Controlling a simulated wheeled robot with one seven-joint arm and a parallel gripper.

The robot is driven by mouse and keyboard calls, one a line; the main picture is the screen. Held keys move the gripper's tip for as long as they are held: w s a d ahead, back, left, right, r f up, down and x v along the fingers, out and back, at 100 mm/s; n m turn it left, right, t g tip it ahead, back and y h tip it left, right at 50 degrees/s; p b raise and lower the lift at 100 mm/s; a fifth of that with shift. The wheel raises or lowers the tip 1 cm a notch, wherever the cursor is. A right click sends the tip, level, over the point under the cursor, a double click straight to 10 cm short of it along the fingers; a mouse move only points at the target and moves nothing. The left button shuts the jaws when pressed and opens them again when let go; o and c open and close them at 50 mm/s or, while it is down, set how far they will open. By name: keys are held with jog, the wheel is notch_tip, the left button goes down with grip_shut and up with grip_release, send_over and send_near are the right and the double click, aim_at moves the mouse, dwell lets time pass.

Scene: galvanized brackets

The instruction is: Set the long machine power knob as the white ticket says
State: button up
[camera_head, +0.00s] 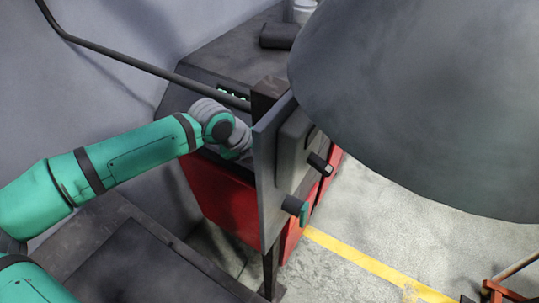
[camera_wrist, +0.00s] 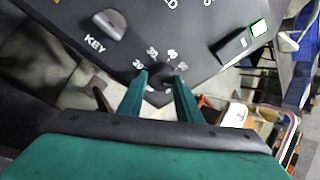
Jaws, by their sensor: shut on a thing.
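In the wrist view, a dark knob (camera_wrist: 160,73) sits at the lower corner of a dark panel (camera_wrist: 130,45), with a scale of white numbers around it. My gripper (camera_wrist: 162,80) has one green finger on each side of this knob and is shut on it. Where the knob's pointer stands is hard to make out. In the head view my gripper is hidden behind the grey plate, and only the green arm and wrist show. I cannot make out a white ticket in either view.
In the head view, a large grey dome (camera_head: 420,100) covers the upper right. A yellow line (camera_head: 360,260) crosses the floor.

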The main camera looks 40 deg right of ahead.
jog(key=shift+f+m, duration=0.1)
jog(key=shift+m, duration=0.2)
jog(key=shift+s+d, duration=0.1)
jog(key=shift+d, duration=0.1)
jog(key=shift+a+m, duration=0.1)
jog(key=shift+m, duration=0.3)
jog(key=shift+a, duration=0.2)
jog(key=o, duration=0.8)
jog(key=shift+c, duration=0.2)
